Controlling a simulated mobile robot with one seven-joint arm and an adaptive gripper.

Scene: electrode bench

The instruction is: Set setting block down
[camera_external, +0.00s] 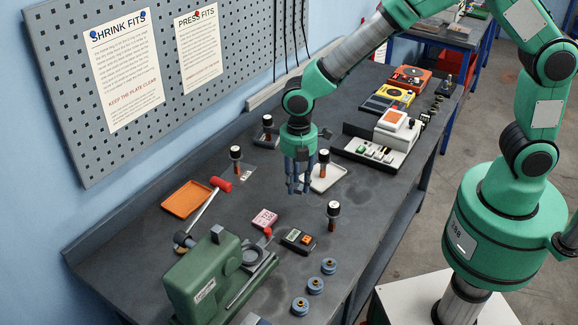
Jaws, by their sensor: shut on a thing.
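My gripper (300,188) points straight down above the middle of the bench (215,250). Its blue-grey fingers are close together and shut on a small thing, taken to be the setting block. The fingers hide most of it, so its shape and colour cannot be made out. Whether it touches the bench cannot be told from this view. A white tray (326,178) lies just right of and behind the fingers.
Dark-topped posts stand left (236,158), right (323,162) and in front (333,215) of my gripper. A pink block (264,218), a small meter (298,240), a green press (205,280), a red-headed mallet (220,184) and an orange tray (187,199) lie nearby.

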